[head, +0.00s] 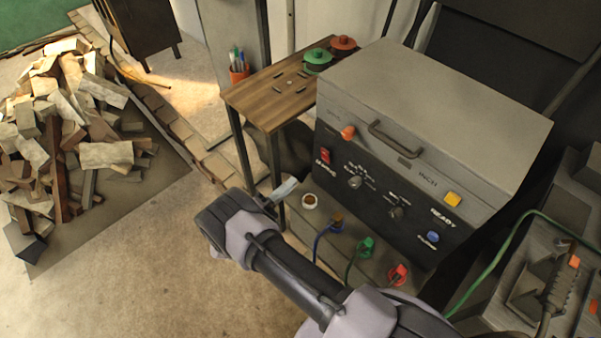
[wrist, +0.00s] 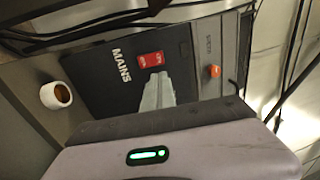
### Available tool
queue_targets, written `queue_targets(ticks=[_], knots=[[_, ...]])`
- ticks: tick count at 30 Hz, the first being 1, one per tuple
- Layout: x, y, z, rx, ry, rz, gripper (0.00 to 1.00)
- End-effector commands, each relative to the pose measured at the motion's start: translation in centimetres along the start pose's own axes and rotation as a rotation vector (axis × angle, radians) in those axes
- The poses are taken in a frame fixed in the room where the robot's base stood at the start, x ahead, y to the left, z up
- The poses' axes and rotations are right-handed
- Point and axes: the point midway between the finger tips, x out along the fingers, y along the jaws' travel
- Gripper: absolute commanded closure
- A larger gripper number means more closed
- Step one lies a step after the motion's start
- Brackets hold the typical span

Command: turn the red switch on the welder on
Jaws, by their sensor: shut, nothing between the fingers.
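The welder (head: 450,100) is a grey box with a dark front panel, right of centre in the head view. Its red switch (head: 325,157) sits at the panel's left end above the MAINS label. In the wrist view the red switch (wrist: 151,60) has two halves with small white marks; I cannot tell which side is pressed. My gripper (head: 292,186) is shut and empty, left of and slightly below the switch in the head view. In the wrist view the pale fingertips (wrist: 158,82) appear just below the switch; contact is not visible.
A white cup (head: 309,201) and coloured cable plugs (head: 366,247) are by the welder's front. A wooden table (head: 275,95) with green and red pots stands behind left. A wood pile (head: 75,140) lies far left. Floor between is clear.

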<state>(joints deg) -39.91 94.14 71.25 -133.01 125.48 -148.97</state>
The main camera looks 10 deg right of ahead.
Motion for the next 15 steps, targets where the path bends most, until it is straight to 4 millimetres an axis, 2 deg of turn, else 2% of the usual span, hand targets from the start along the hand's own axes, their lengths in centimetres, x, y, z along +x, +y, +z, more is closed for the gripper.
queue_targets(ticks=[9, 15], knots=[[7.0, 0.2, -0.1, -0.001, 0.005, 0.000, 1.00], [10.6, 0.2, -0.1, 0.000, 0.003, 0.000, 1.00]])
